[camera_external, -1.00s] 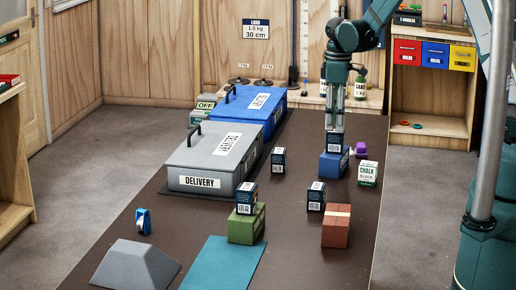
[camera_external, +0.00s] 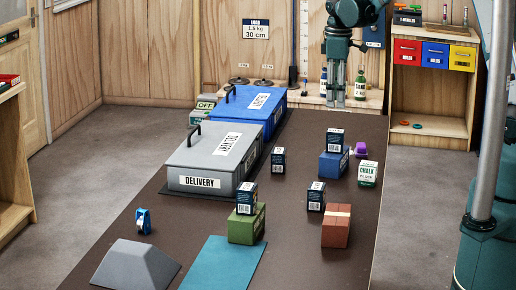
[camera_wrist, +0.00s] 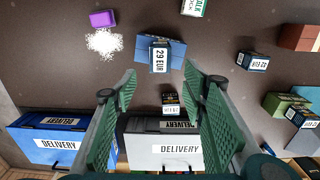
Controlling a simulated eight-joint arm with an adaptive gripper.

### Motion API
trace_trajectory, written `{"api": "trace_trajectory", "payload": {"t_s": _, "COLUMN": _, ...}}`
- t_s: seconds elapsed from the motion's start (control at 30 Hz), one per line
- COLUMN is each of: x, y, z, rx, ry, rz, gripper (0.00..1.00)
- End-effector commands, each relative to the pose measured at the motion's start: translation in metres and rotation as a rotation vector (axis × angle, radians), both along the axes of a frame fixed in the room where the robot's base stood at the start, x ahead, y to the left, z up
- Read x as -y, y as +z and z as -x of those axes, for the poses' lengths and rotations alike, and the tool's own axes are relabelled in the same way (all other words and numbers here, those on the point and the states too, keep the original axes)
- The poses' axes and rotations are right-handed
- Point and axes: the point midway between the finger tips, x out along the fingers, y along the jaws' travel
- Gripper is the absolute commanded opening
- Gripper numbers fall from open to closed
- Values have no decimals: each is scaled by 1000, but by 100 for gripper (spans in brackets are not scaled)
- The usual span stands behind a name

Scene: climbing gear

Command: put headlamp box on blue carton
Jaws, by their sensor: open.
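A small dark-blue box (camera_external: 335,141) with a white label stands upright on the blue carton (camera_external: 333,164). In the wrist view this box (camera_wrist: 159,56) shows a "29 EUR" label, with the carton (camera_wrist: 138,48) under it. Which box is the headlamp one cannot be read. My gripper (camera_external: 335,101) is open and empty, above and clear of the box. Similar dark boxes stand on the green carton (camera_external: 247,199), on the mat to the left (camera_external: 278,160), and beside the brown carton (camera_external: 316,197).
A chalk box (camera_external: 368,173) and a purple block (camera_external: 361,149) stand right of the blue carton; white powder (camera_wrist: 103,43) lies near the block. A grey delivery case (camera_external: 213,160) and a blue case (camera_external: 250,110) are at left. The brown carton (camera_external: 336,227) is in front.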

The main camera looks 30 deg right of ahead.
Motion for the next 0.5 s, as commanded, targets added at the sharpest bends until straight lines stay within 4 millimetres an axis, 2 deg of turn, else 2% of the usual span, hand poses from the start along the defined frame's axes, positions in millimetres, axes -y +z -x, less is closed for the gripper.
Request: {"api": "trace_trajectory", "payload": {"t_s": 0.5, "x": 0, "y": 3, "z": 2, "rx": 4, "ry": -5, "rz": 0, "gripper": 42}}
